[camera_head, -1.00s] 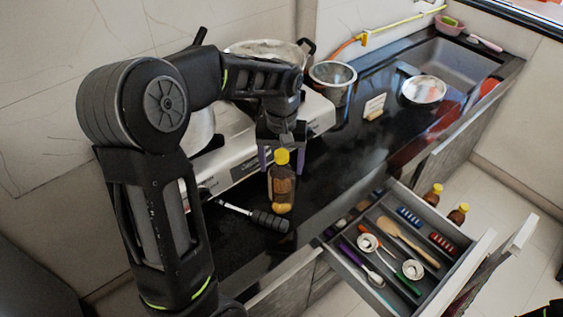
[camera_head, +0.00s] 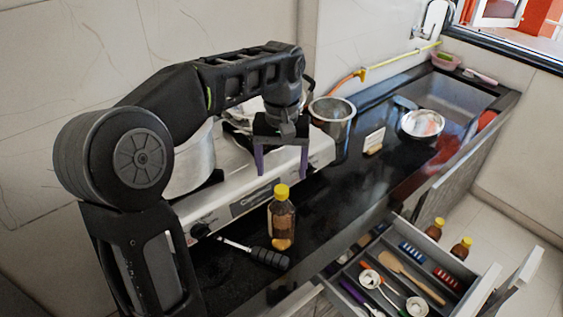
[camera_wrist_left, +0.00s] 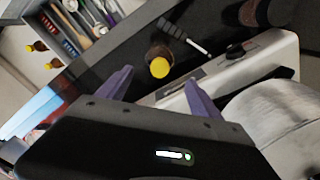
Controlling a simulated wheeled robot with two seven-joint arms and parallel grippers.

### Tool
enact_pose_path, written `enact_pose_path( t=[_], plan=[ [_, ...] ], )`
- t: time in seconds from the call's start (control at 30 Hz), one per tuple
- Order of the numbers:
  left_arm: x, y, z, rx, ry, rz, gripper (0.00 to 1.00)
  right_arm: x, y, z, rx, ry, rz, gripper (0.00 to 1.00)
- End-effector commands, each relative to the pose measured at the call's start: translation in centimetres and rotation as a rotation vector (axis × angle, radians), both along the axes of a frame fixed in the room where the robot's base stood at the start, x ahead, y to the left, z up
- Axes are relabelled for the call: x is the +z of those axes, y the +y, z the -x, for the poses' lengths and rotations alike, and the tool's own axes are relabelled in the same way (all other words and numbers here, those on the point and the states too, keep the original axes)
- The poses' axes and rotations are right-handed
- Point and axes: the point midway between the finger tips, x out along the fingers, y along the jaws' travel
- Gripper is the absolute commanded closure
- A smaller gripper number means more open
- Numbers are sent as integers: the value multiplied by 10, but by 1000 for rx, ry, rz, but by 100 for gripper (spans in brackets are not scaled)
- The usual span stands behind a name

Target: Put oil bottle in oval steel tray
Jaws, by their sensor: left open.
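The oil bottle (camera_head: 281,222), brown with a yellow cap, stands upright on the black counter. It also shows in the left wrist view (camera_wrist_left: 158,62), seen from above, beyond the fingertips. My left gripper (camera_head: 282,170) is open and empty, its purple fingers pointing down above and behind the bottle, apart from it. In the left wrist view its fingers (camera_wrist_left: 158,80) are spread, with the cap between their lines. A shiny steel dish (camera_head: 422,123) lies by the sink; it may be the oval steel tray, but its exact shape is hard to tell. My right gripper is not in view.
A black-handled tool (camera_head: 266,257) lies beside the bottle. The stove (camera_head: 245,203) with pots is behind; a steel pot (camera_head: 333,112) and a small card (camera_head: 374,139) stand rightward. An open utensil drawer (camera_head: 345,290) juts out in front. Two similar bottles (camera_head: 435,228) stand beyond it.

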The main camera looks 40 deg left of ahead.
Motion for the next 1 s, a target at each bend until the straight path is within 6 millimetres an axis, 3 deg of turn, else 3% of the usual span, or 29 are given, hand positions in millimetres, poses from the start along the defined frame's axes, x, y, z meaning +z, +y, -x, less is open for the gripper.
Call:
enact_pose_path(
  t=[0.2,1.0],
  plan=[
    [15,0,0,-1,1,0,25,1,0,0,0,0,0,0],
    [15,0,0,-1,0,1,25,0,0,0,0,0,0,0]
  ],
)
